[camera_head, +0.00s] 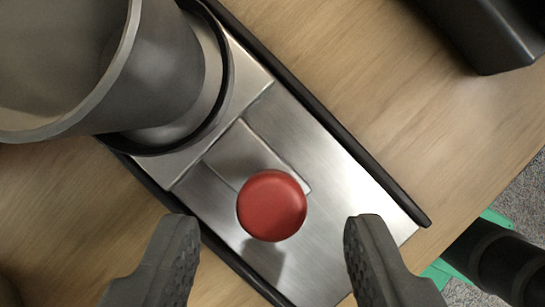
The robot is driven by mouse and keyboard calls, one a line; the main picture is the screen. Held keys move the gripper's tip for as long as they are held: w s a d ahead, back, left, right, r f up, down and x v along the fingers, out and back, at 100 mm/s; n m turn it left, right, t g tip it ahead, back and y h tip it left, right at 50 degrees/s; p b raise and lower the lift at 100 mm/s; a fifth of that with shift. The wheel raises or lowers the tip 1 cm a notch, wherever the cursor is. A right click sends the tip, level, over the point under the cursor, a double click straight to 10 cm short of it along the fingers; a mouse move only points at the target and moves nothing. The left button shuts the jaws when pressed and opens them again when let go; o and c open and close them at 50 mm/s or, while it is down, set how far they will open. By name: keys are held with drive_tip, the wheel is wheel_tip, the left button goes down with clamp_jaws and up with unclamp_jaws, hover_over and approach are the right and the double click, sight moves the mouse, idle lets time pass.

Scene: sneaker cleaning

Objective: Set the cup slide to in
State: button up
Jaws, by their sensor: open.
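The cup slide shows as a brushed metal plate (316,155) between two dark rails, running diagonally from upper left to lower right. A round red knob (271,205) stands on it near the middle. A grey metal cup (150,75) sits in a dark ring at the upper left end of the slide. My gripper (272,245) is open, with one dark finger at lower left and one at lower right. The red knob lies between and just ahead of the fingertips, and I see no contact. The cup's far left part is cut off by the frame.
The slide rests on a wooden table (400,110). A black box-like object (490,35) stands at the upper right. The table edge runs along the lower right, with grey floor, a green piece (438,272) and a black cylindrical part (500,262) beyond it.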

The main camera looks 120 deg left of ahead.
drive_tip(key=shift+x, duration=1.2)
